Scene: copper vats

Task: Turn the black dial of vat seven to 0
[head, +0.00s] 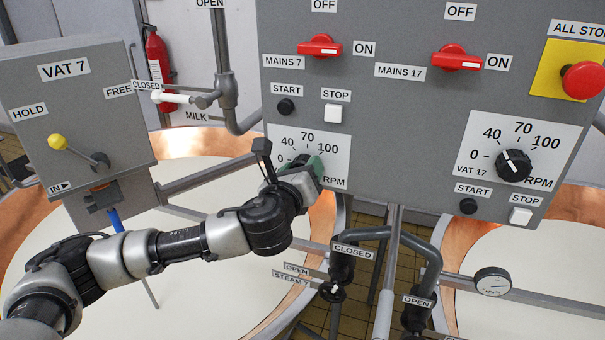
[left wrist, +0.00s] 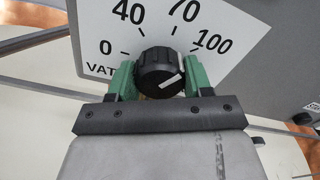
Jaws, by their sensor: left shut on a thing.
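The black dial of vat seven (head: 300,158) sits on a white scale plate (head: 335,170) marked 0, 40, 70, 100 and RPM, low on the grey control panel. My left gripper (head: 302,165) has its green fingers on either side of the dial and is shut on it. In the left wrist view the dial (left wrist: 158,72) shows between the fingers. Its white mark lies on the right side of its face, away from the 0 at the left. My right gripper is not in view.
A similar dial for vat 17 (head: 514,165) is at the right. Above vat seven's dial are a black start button (head: 286,106), a white stop button (head: 333,113) and a red mains switch (head: 320,46). Pipes and valves (head: 340,265) stand below the panel.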

